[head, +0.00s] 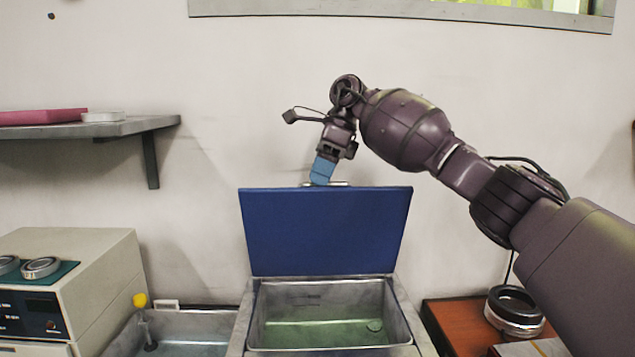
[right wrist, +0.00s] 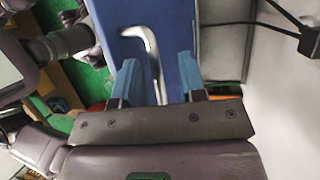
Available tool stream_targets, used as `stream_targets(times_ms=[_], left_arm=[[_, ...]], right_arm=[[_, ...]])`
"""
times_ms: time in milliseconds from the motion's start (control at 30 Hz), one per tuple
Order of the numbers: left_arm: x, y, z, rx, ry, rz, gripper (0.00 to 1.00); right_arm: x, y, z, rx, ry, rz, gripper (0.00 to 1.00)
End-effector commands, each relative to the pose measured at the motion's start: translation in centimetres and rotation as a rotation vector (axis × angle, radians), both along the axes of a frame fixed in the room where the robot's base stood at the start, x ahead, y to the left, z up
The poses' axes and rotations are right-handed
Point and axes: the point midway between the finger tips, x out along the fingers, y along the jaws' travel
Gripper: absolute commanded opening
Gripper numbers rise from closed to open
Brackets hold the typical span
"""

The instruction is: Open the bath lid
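The blue bath lid (head: 325,232) stands raised, nearly upright, along the back of the bath (head: 330,325). The bath is uncovered, and greenish liquid shows inside it. A metal handle (head: 341,184) is at the lid's top edge. My right gripper (head: 321,171) is at this handle, pointing down. In the right wrist view, the blue fingers of my right gripper (right wrist: 157,76) are spread apart, with the handle (right wrist: 152,50) between them and visible gaps on both sides. The lid (right wrist: 125,30) lies just past the fingers. My left gripper is not in view.
A wall rises close behind the lid. A beige instrument (head: 75,285) with metal rings (head: 41,267) stands at left, under a wall shelf (head: 90,128). A second basin (head: 180,330) adjoins the bath. A dark-topped round container (head: 514,308) stands at right.

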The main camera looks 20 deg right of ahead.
Motion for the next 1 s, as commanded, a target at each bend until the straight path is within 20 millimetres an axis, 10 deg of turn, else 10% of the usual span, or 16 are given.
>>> stream_targets(times_ms=[433, 1000], left_arm=[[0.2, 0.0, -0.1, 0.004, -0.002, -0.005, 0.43], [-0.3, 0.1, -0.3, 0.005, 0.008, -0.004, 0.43]], right_arm=[[0.6, -3.1, 7.0, -0.001, -0.001, -0.002, 0.38], [0.6, -3.8, 8.3, -0.002, 0.001, 0.0, 0.38]])
